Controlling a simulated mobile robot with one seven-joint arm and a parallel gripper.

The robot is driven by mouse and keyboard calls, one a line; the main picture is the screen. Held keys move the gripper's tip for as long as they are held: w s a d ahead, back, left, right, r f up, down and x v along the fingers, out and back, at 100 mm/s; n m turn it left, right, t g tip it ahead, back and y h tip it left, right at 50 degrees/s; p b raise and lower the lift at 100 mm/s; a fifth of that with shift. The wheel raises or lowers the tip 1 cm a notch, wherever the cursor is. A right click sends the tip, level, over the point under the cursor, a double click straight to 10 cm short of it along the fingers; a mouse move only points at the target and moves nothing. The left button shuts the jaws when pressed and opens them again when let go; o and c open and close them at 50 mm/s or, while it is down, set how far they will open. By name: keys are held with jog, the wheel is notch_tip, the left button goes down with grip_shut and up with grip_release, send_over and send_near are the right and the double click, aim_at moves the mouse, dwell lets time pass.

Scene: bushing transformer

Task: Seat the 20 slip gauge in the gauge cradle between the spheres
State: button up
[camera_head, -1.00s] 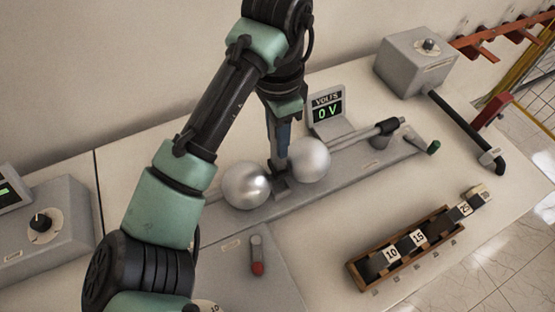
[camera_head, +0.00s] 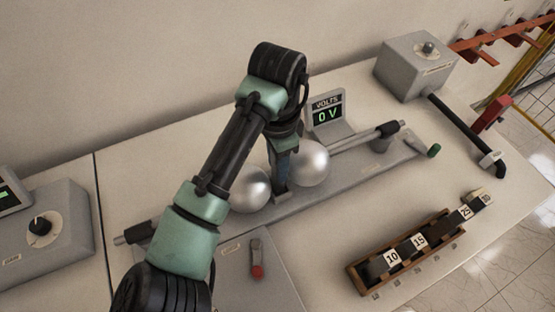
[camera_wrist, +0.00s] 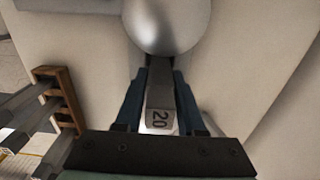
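The 20 slip gauge (camera_wrist: 159,119) is a grey block with a white label, held between the blue fingers of my gripper (camera_wrist: 158,88) in the wrist view. In the head view my gripper (camera_head: 282,158) points down between the two silver spheres, the left one (camera_head: 248,190) and the right one (camera_head: 309,163). The gauge's lower end (camera_head: 281,182) shows below the fingers, over the gauge cradle (camera_head: 283,199). The cradle is mostly hidden, and I cannot tell whether the gauge touches its floor. One sphere (camera_wrist: 166,22) fills the top of the wrist view.
A wooden rack (camera_head: 405,253) at front right holds gauges marked 10, 15, 25 and another at its far end. A volts display (camera_head: 326,114) reading 0 V stands behind the spheres. A grey box (camera_head: 415,70) with a rod is at back right.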

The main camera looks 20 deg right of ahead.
jog(key=o, duration=0.3)
jog(key=shift+o, duration=0.2)
jog(key=shift+r, duration=0.1)
notch_tip(320, 180, up, 12)
jog(key=shift+r+p, duration=0.1)
jog(key=shift+p, duration=0.25)
